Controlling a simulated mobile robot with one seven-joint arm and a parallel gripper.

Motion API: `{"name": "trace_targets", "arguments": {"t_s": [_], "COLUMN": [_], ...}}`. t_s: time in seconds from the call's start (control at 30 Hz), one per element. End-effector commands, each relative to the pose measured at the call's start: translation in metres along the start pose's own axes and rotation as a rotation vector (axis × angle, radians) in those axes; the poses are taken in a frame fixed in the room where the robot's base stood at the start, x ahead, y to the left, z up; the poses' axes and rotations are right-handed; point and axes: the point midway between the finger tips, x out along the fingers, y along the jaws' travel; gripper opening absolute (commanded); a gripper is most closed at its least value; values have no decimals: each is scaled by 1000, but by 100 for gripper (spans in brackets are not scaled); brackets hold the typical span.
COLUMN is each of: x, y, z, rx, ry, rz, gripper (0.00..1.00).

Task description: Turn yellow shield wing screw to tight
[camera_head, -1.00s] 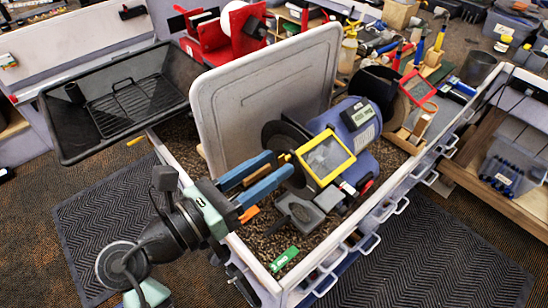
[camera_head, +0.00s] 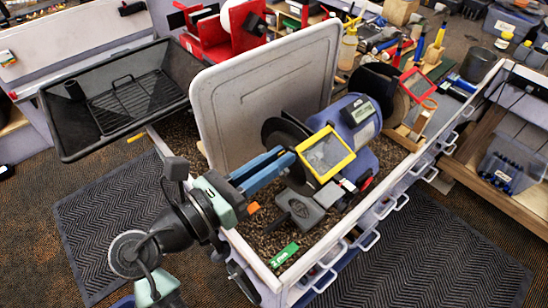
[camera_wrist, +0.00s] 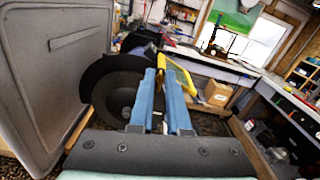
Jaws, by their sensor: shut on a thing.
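The yellow-framed shield (camera_head: 326,153) stands tilted on the blue bench grinder (camera_head: 354,122), in front of its dark wheel (camera_head: 283,133). In the wrist view the shield's yellow frame (camera_wrist: 187,76) shows just right of the fingertips. My gripper (camera_head: 288,155) has its two blue fingers close together at the left edge of the shield; it also shows in the wrist view (camera_wrist: 164,62). It is shut on the small wing screw at the shield's left side. The screw itself is hidden between the fingertips, so its turn angle cannot be seen.
A grey upright lid (camera_head: 262,100) stands close to the left of the wheel. A grey block (camera_head: 300,208) and a green-labelled item (camera_head: 284,255) lie on the pellet-filled bench top below my gripper. A red-framed shield (camera_head: 418,86) is on the far side.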

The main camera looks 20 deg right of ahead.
Motion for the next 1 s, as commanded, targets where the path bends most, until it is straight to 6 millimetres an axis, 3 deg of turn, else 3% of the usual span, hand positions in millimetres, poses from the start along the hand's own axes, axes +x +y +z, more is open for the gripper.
{"name": "trace_targets", "arguments": {"t_s": [0.37, 1.0], "x": [0, 0], "y": [-1, -2], "z": [1, -2], "rx": [105, 679], "ry": [0, 0], "rz": [1, 0], "gripper": [0, 0]}}
